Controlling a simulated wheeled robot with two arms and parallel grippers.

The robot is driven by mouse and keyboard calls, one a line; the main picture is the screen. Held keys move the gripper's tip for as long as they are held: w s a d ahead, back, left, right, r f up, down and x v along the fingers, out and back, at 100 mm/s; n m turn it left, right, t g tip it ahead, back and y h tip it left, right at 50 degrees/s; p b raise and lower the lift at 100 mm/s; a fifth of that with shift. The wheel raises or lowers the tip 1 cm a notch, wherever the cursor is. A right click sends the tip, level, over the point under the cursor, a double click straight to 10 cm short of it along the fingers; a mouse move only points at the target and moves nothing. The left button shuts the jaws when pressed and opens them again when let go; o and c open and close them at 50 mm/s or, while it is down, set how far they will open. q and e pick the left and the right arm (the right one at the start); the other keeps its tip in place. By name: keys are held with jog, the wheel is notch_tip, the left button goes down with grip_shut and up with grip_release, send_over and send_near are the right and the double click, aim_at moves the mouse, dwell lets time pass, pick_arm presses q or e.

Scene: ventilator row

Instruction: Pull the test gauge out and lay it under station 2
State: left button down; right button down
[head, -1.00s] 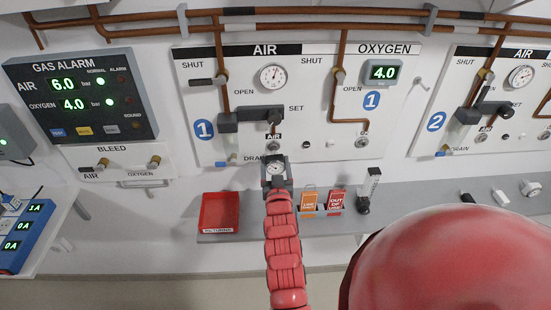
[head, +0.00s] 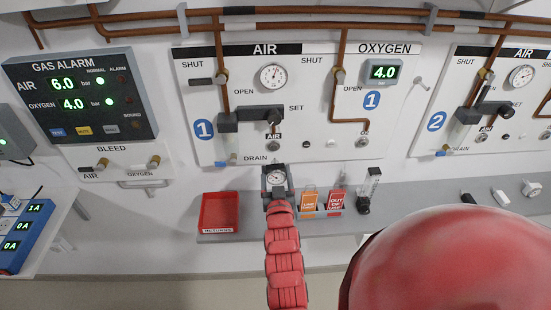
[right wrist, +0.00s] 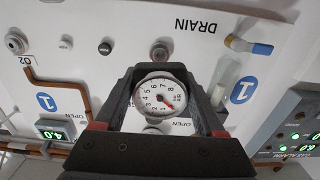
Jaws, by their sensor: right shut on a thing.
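The test gauge (head: 276,179) is a small round white dial. My right gripper (head: 275,170) is shut on it, below the station 1 panel (head: 310,90) and in front of the shelf. In the right wrist view the gauge (right wrist: 159,96) sits between the two dark fingers, its red needle pointing to the lower right. The station 1 air outlet (head: 273,146) shows above the gauge, with a gap between them in the head view. The station 2 panel (head: 428,105) is at the right, with the grey shelf (head: 415,200) running below it. My left gripper is not in view.
A red tray (head: 219,212) is on the shelf left of the gripper. Small fittings (head: 500,197) are farther right. Shelf between flowmeter and fittings looks clear.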

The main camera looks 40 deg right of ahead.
aim_at(276, 180)
jog(key=shift+v, duration=1.55)
